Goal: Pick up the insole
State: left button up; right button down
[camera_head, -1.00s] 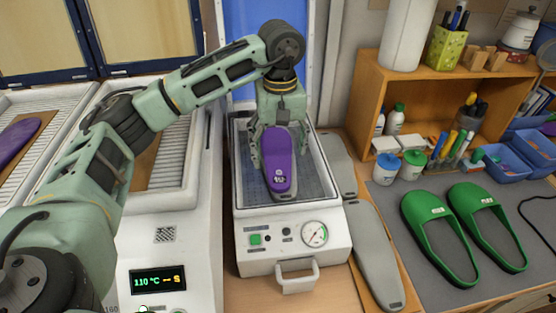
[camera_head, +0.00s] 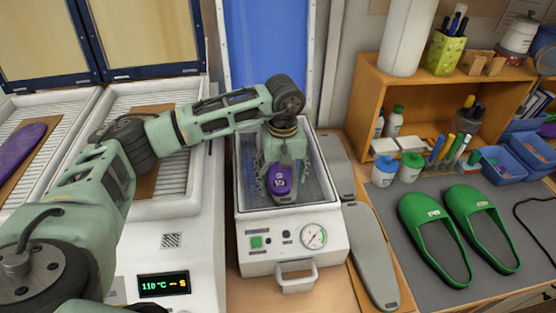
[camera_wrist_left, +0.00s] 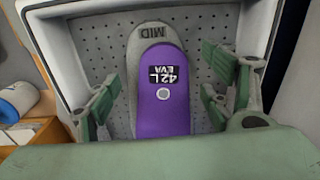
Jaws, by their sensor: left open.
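The purple insole (camera_head: 280,181) lies on a grey form in the vacuum press box, its near end showing in the head view. The left wrist view shows the insole (camera_wrist_left: 163,107) with a "42 L EVA" label, on the grey form (camera_wrist_left: 152,37) marked "MID". My left gripper (camera_head: 280,187) is open above the insole; in the left wrist view its green fingers (camera_wrist_left: 162,108) stand apart on either side of it, not touching it. The gripper hides the far part of the insole. My right gripper is not in view.
The press box (camera_head: 240,256) has raised walls around the insole, a gauge and a front handle. A heater (camera_head: 172,215) reading 110 °C stands to its left, with another purple insole (camera_head: 20,146). Grey forms (camera_head: 375,255) and green slippers (camera_head: 433,235) lie right.

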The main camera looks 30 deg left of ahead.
pick_arm(q)
jog(key=c, duration=1.1)
jog(key=shift+r, duration=0.1)
jog(key=shift+c, duration=0.2)
jog(key=r, duration=0.1)
jog(key=r+p, duration=0.1)
jog(key=r, duration=0.1)
jog(key=r+p, duration=0.1)
jog(key=shift+d+r, duration=0.25)
jog(key=shift+r, duration=0.15)
jog(key=s+d+r+p, duration=0.2)
jog(key=d+r, duration=0.4)
jog(key=d, duration=0.4)
jog(key=shift+s+d, duration=0.4)
jog(key=shift+s, duration=0.1)
